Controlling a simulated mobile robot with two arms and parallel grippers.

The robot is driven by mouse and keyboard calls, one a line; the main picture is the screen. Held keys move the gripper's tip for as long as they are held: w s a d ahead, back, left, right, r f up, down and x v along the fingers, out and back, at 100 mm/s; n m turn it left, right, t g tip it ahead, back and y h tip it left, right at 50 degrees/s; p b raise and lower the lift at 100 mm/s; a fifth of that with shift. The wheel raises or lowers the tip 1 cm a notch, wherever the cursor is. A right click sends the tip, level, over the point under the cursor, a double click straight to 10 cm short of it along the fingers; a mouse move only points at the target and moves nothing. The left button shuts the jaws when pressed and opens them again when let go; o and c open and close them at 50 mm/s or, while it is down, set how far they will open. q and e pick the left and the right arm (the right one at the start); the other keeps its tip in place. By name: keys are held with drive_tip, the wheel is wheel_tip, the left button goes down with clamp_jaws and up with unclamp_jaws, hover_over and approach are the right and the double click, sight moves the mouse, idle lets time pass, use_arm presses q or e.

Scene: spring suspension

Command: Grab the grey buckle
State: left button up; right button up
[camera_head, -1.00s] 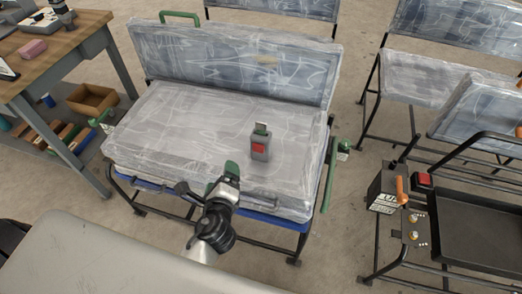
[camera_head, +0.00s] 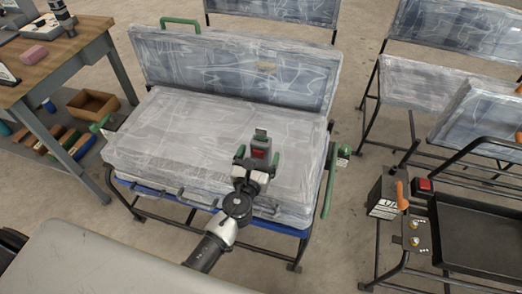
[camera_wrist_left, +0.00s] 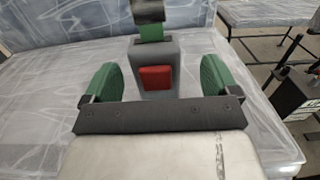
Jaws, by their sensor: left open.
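The grey buckle (camera_head: 261,146) stands on the plastic-wrapped seat cushion (camera_head: 180,135), with a red button on its front and a metal tongue with a green part at its top. It also shows in the left wrist view (camera_wrist_left: 155,70). My left gripper (camera_head: 257,158) is open, with one green-padded finger on each side of the buckle. In the left wrist view the fingers (camera_wrist_left: 157,82) flank the buckle with a gap on both sides, not touching it. The buckle's lower end is hidden behind the gripper body. My right gripper is not in view.
The wrapped backrest (camera_head: 240,65) rises behind the seat. A green armrest bar (camera_head: 328,190) stands at the seat's right end. A wooden workbench (camera_head: 60,50) is at the left, and a black tray (camera_head: 485,230) at the right. The seat left of the buckle is clear.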

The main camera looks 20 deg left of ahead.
use_arm(q)
drive_tip(key=w, duration=0.4)
drive_tip(key=shift+w+a+f, duration=0.15)
drive_tip(key=shift+a+f, duration=0.05)
drive_tip(key=shift+a, duration=0.05)
drive_tip(key=c, duration=1.1)
